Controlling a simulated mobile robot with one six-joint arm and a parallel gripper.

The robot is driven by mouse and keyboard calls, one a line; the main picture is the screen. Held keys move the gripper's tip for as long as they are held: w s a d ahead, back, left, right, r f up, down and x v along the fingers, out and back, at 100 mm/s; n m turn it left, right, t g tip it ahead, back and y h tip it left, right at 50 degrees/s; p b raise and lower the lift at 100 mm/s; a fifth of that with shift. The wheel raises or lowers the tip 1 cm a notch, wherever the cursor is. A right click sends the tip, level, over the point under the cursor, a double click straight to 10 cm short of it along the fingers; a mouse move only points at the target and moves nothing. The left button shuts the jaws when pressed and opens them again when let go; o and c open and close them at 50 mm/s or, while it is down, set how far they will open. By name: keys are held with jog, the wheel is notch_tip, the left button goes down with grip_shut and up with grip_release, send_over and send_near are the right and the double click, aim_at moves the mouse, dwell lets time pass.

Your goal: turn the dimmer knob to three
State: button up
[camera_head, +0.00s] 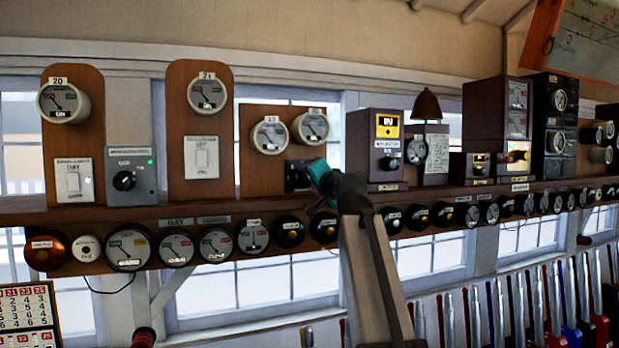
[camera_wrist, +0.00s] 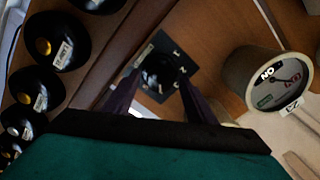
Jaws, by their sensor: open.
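The dimmer knob (camera_wrist: 158,68) appears as a dark round knob on a square black plate with small white marks, in the upper middle of the wrist view. The marks are too small to read, so its setting cannot be told. In the head view its black plate (camera_head: 294,176) is on the wooden panel, partly hidden by my gripper (camera_head: 312,172). In the wrist view my gripper (camera_wrist: 160,82) is open, its two dark fingers pointing at the plate, one on each side of the knob. Whether they touch the knob cannot be told.
A round white gauge (camera_wrist: 268,80) is right of the fingers in the wrist view. Black round instruments (camera_wrist: 60,40) line the shelf at left. In the head view, a grey box with a black knob (camera_head: 124,180) stands farther left, and a dark wooden box (camera_head: 375,150) stands right of my gripper.

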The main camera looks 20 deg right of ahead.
jog(key=c, duration=1)
jog(key=shift+c, duration=0.2)
jog(key=shift+f+n+b, duration=0.2)
jog(key=shift+n+b, duration=0.4)
jog(key=shift+b, duration=0.35)
jog(key=n+b, duration=0.2)
jog(key=b, duration=0.1)
jog(key=shift+w, duration=0.1)
jog(key=n+b, duration=0.3)
jog(key=shift+b, duration=0.3)
jog(key=shift+r+n+b, duration=0.1)
jog(key=shift+n+b, duration=0.9)
jog(key=shift+n, duration=0.3)
